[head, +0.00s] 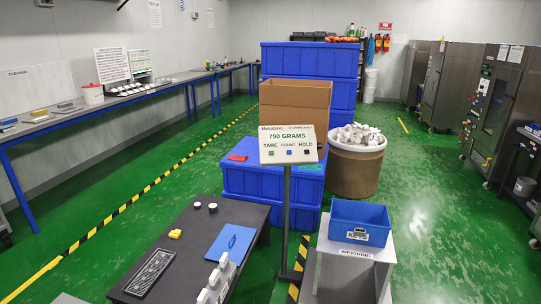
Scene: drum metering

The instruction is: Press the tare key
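The scale's display panel (287,144) stands upright on a grey post (286,215) near the middle of the head view. It reads 790 GRAMS. A row of small keys sits under the labels TARE, COUNT and HOLD. The tare key (271,152) is the leftmost, small and green. The middle key is blue and the right one is dark. Whether any key is pressed in is too small to tell. A blue bin (359,222) with a white label sits on the grey stand marked WEIGHING (355,254). Neither of my grippers is in view.
Stacked blue crates (243,182) and an open cardboard box (296,93) stand behind the panel. A brown drum (354,172) full of white pieces is to their right. A dark table (187,262) at front left holds a blue clipboard (230,243) and small items. Green floor is open on the right.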

